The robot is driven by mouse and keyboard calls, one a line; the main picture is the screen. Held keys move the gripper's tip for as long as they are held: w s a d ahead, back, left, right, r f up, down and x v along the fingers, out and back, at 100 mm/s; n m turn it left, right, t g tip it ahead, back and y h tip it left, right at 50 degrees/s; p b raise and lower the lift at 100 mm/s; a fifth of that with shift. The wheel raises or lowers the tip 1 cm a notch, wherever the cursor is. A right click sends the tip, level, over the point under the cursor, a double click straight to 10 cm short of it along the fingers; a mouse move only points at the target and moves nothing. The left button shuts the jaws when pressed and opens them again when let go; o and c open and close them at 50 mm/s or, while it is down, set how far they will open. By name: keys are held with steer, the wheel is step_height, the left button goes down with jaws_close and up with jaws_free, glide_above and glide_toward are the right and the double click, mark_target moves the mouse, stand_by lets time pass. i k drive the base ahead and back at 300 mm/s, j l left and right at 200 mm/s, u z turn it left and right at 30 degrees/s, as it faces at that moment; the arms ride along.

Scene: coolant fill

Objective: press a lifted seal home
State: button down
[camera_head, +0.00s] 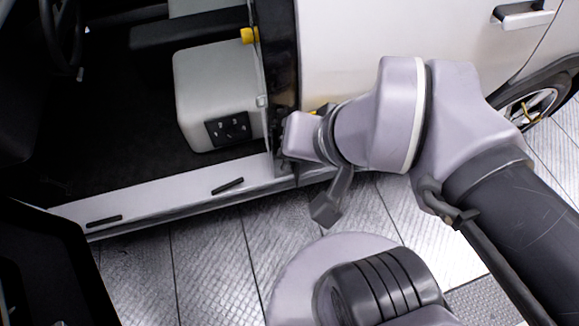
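The dark door pillar edge (283,85) runs down the right side of the open doorway to the sill. I cannot clearly pick out a lifted seal; any raised stretch is too small to tell or lies behind my arm. My wrist comes in from the right and ends close to the lower pillar, just above the sill. My gripper's fingers are hidden or too dark to make out there, so I cannot tell whether they touch the pillar. A dark grey block on a bracket hangs below my wrist.
The pale door sill (160,202) carries two short black strips (228,186) (104,221). Inside are a grey seat box (213,95) with a black socket panel and a steering wheel (62,35). The white body panel (335,40) stands right.

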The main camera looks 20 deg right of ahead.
mark_target(236, 182)
steer(key=i+j, duration=0.3)
steer(key=j, duration=0.15)
steer(key=i+j, duration=0.3)
steer(key=j, duration=0.2)
